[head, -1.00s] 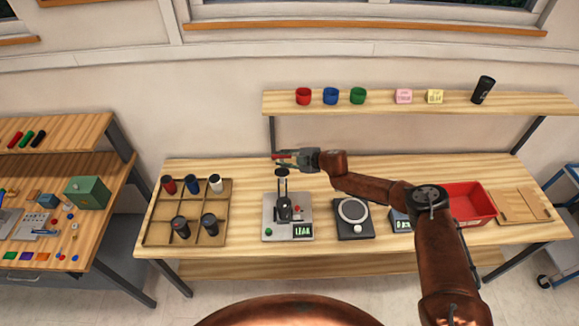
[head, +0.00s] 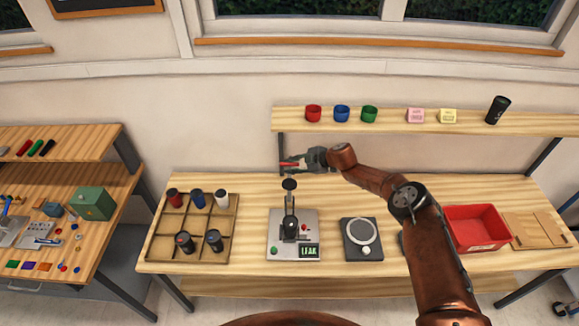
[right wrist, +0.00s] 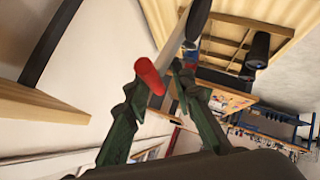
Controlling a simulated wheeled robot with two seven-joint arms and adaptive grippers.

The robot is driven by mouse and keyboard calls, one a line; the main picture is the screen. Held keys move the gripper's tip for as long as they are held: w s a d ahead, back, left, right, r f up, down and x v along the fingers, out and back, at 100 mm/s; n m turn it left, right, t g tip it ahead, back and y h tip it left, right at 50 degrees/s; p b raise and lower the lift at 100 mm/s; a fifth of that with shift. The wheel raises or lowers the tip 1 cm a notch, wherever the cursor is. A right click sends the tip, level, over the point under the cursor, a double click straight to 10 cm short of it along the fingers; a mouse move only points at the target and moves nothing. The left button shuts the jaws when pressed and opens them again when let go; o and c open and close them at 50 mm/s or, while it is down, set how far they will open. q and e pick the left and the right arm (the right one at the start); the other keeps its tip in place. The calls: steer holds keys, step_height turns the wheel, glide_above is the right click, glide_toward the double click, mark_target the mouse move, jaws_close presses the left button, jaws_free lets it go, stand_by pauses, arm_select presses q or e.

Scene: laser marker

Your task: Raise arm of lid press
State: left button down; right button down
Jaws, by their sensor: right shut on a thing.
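The lid press (head: 280,244) stands on the middle of the bench, a grey base with a black upright mechanism and a screen reading LEAK. A black round head (head: 289,184) shows above it. My right gripper (head: 290,163) is behind and above this head, shut on a red handle (right wrist: 150,76). In the right wrist view the red handle lies between the dark fingers, and a pale bar (right wrist: 170,52) runs from near it to a black part. The arm looks raised; its joint is too small to judge. My left gripper is out of view.
A divided wooden tray (head: 163,255) with several cups and cylinders stands left. A round-plated scale (head: 362,250) and a red bin (head: 476,228) are right. A shelf (head: 390,124) with small pots and blocks is behind. My right arm spans the bench's right half.

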steer(key=shift+s+a+f, duration=0.15)
steer(key=shift+s+f, duration=0.15)
steer(key=shift+f, duration=0.2)
steer(key=c, duration=2.1)
jaws_free()
steer(key=shift+o, duration=0.7)
steer(key=shift+w, duration=0.25)
steer(key=shift+r, duration=0.2)
steer(key=shift+s+d+r, duration=0.1)
steer(key=shift+d+r, duration=0.1)
steer(key=shift+d, duration=0.2)
steer(key=v, duration=1.1)
steer(key=shift+s+d, duration=0.1)
